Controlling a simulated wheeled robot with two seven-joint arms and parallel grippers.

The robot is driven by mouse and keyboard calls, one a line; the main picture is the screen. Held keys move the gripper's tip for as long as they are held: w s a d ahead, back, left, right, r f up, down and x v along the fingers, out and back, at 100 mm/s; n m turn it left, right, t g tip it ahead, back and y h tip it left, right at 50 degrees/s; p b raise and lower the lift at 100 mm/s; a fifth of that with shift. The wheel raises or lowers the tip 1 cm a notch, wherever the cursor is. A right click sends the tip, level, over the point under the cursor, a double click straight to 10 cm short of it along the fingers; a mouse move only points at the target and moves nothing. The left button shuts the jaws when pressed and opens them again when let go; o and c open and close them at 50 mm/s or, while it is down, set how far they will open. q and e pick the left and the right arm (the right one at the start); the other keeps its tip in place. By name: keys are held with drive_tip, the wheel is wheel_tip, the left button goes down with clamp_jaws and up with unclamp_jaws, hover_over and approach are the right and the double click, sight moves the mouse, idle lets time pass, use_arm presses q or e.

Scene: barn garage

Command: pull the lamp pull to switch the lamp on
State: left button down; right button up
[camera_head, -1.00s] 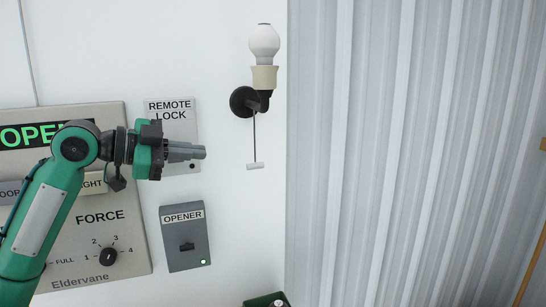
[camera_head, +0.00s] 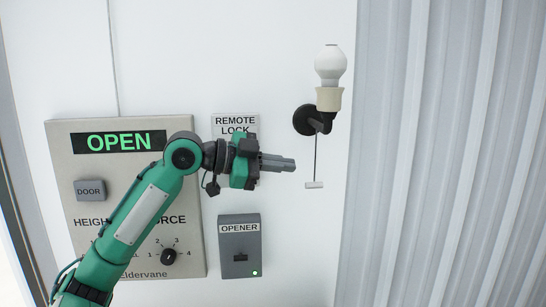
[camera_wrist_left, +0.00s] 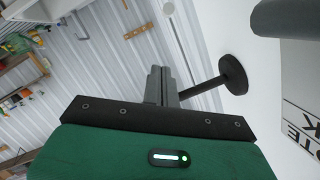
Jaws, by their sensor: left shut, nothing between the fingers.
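The lamp has a white bulb (camera_head: 330,65) in a beige socket on a black round wall mount (camera_head: 306,120). The bulb looks unlit. The lamp pull is a thin dark rod hanging from the mount, with a small white crossbar handle (camera_head: 314,185) at its end. My left gripper (camera_head: 294,165) is shut and empty, its fingers pointing right. In the picture its tips are just left of the rod, a little above the handle, apart from both. In the left wrist view the shut fingers (camera_wrist_left: 161,84) overlap the black mount's arm; I cannot make out the handle there.
A control panel (camera_head: 190,262) reading OPEN is on the white wall behind my left arm. A REMOTE LOCK plate (camera_head: 235,122) is partly hidden behind my gripper, with the OPENER box (camera_head: 240,262) below. Corrugated wall (camera_head: 450,150) fills the right. The wall around the handle is clear.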

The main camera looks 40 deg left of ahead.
sight(314, 185)
use_arm(q)
drive_tip(key=w+d+f+p, duration=0.1)
drive_tip(key=w+f+p, duration=0.3)
drive_tip(key=w, duration=0.2)
drive_tip(key=shift+w+d+f+p, duration=0.25)
drive_tip(key=shift+d+f+p, duration=0.05)
use_arm(e)
drive_tip(key=r, duration=0.5)
drive_tip(key=shift+s+a+r, duration=0.1)
drive_tip(key=shift+s+r, duration=0.1)
drive_tip(key=shift+s, duration=0.1)
